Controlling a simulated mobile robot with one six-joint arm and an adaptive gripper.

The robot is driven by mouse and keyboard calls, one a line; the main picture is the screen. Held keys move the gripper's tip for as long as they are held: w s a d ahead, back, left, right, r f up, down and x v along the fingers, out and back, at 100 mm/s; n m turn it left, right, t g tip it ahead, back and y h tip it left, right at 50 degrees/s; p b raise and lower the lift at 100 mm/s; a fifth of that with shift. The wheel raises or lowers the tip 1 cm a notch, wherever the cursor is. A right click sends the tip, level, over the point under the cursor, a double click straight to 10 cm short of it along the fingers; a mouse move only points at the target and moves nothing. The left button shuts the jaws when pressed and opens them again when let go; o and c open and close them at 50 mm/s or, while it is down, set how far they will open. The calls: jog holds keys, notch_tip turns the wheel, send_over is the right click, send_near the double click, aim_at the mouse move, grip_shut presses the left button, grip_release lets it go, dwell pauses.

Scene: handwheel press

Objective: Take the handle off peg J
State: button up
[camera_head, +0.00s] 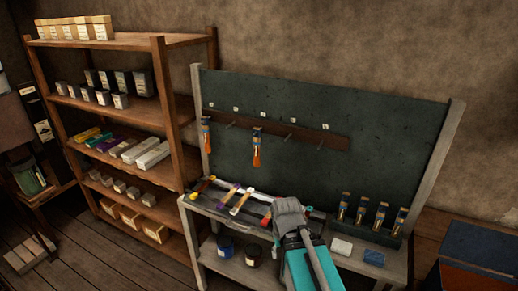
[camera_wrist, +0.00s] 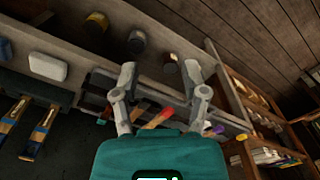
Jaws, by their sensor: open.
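A dark wooden peg rail (camera_head: 285,129) runs across the green back panel, with small white labels above its pegs. The letters are too small to read, so I cannot tell which peg is J. One orange-and-dark handle (camera_head: 206,133) hangs at the rail's left end. A second, similar handle (camera_head: 256,147) hangs further right. The other pegs in view look bare. My gripper (camera_head: 288,214) is over the bench, below and right of the hanging handles and apart from them. In the wrist view my gripper (camera_wrist: 160,80) is open, with nothing between its fingers.
Several similar handles (camera_head: 361,211) stand in a holder at the bench's right. A white block (camera_head: 341,247) and a blue block (camera_head: 373,258) lie before it. Coloured-ended tools (camera_head: 240,200) lie on the bench's left, with jars (camera_head: 225,246) below. A loaded wooden shelf (camera_head: 168,110) stands left.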

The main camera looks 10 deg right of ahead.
jog(key=shift+o, duration=0.3)
jog(key=shift+a, duration=0.1)
jog(key=shift+o, duration=1.2)
jog(key=shift+w, duration=0.1)
jog(key=shift+o, duration=0.3)
jog(key=shift+w, duration=0.15)
jog(key=w+d+r+m+t+h, duration=0.1)
jog(key=w+r+m+t+h, duration=0.25)
jog(key=w, duration=0.55)
jog(key=w+d+r+m+t+h, duration=0.25)
jog(key=w+h, duration=0.25)
jog(key=w, duration=0.5)
jog(key=w+a+r+m+t+h, duration=0.1)
jog(key=w+a+r+t+h, duration=0.1)
jog(key=w+a+r+t, duration=0.6)
jog(key=w+a+r, duration=0.4)
jog(key=w, duration=0.2)
jog(key=shift+w+r+t, duration=0.3)
jog(key=shift+r+t, duration=0.05)
jog(key=shift+t, duration=0.05)
